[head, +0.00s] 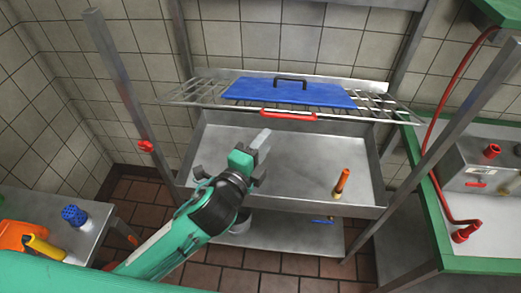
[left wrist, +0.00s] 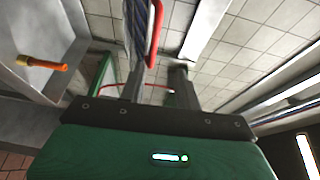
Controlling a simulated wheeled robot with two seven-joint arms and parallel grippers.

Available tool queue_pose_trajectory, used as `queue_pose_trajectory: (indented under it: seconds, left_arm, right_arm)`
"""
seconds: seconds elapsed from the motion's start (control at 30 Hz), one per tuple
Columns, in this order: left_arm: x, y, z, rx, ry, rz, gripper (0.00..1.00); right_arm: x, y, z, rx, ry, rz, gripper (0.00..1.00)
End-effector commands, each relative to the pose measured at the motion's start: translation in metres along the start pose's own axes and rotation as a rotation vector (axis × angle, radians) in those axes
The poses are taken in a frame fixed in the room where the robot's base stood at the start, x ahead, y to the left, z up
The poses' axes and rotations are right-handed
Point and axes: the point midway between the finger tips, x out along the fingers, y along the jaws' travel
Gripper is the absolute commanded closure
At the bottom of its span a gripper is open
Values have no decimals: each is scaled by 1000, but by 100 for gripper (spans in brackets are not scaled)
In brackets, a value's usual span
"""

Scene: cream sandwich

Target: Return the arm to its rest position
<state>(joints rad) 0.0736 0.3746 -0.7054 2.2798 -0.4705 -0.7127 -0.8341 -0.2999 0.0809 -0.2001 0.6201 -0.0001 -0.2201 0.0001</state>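My left arm (head: 195,220) reaches in from the lower left in the head view. Its gripper (head: 262,146) is over the steel basin (head: 215,140), apart from the objects there. In the left wrist view its two grey fingers (left wrist: 158,90) stand apart with nothing held between them. My right gripper is not in view.
A blue panel (head: 245,90) with a black handle lies on the wire rack (head: 395,105), with a red handle (head: 288,115) at its front. A steel post (head: 118,80) stands left.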

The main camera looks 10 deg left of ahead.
Motion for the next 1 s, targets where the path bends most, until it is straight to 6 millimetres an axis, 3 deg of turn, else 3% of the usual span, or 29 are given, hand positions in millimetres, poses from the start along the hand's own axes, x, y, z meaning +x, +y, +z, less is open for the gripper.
queue_pose_trajectory:
  seconds: [0.17, 0.63, 0.73, 0.87, 1.0]
  left_arm:
    - [-8, 0, 0, 0, -1, 0, 66]
    - [-8, -1, 0, 0, 0, 0, 66]
    - [-5, 8, 2, -10, -6, 15, 66]
    - [12, 55, 15, -71, -35, 94, 66]
    - [29, 149, 42, -204, -105, 241, 66]
  right_arm:
    - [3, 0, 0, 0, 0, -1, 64]
    - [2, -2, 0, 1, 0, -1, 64]
    - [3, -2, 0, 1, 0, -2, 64]
    - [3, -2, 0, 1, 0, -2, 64]
    - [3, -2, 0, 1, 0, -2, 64]
